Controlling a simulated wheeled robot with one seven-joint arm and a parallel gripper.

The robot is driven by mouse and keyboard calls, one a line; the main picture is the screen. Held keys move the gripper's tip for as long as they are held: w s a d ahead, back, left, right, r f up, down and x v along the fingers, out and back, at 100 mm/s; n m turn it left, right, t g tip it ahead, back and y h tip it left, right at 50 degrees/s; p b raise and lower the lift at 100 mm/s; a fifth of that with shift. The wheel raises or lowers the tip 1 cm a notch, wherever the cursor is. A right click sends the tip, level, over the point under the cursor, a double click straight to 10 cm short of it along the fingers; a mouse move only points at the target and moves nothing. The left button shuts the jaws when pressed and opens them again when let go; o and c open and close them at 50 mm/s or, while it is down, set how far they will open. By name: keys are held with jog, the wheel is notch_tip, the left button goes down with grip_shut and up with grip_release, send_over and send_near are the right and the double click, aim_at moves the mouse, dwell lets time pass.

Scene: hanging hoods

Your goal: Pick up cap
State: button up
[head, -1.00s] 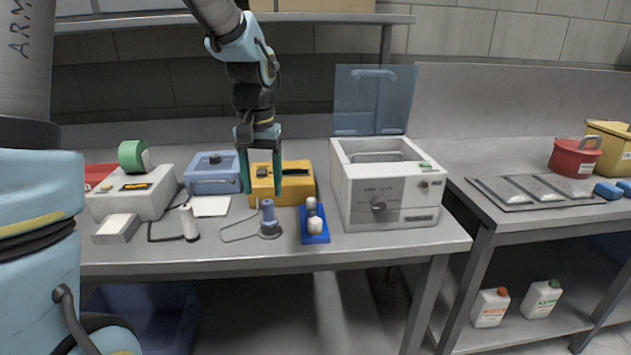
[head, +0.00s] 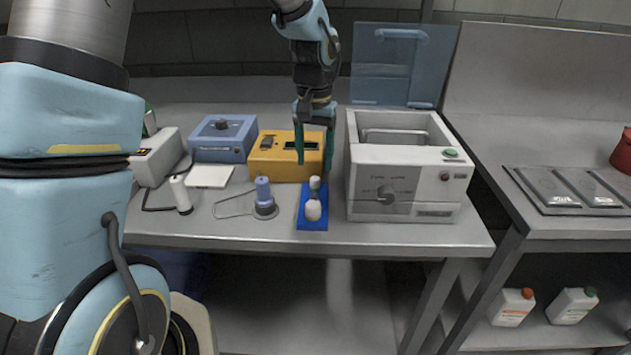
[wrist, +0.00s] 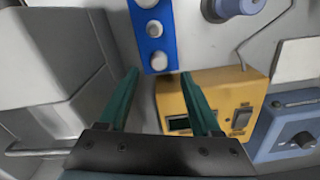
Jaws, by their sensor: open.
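My gripper (head: 315,160) is open and empty, fingers pointing down, at the right end of the yellow box and behind the blue tray. In the wrist view, my gripper (wrist: 160,75) has its two green fingertips apart, near the end of the blue tray (wrist: 162,69). The blue tray (head: 304,222) lies near the front of the bench. Small rounded whitish pieces stand in a row on it; the front one (head: 313,210) is largest in the head view. One whitish piece (wrist: 158,60) lies nearest my fingertips in the wrist view. I cannot tell which piece, if any, is the cap.
The yellow box (head: 265,168) stands left of my fingers, and the white water bath (head: 405,185) with its raised clear lid stands close right. A purple-topped stand (head: 263,195) is left of the tray. A blue box (head: 222,140) stands behind left.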

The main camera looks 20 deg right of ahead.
aim_at(315, 178)
notch_tip(315, 178, down, 5)
jog(key=shift+s+r+p, duration=0.1)
jog(key=shift+s+p, duration=0.05)
jog(key=shift+p, duration=0.5)
grip_shut()
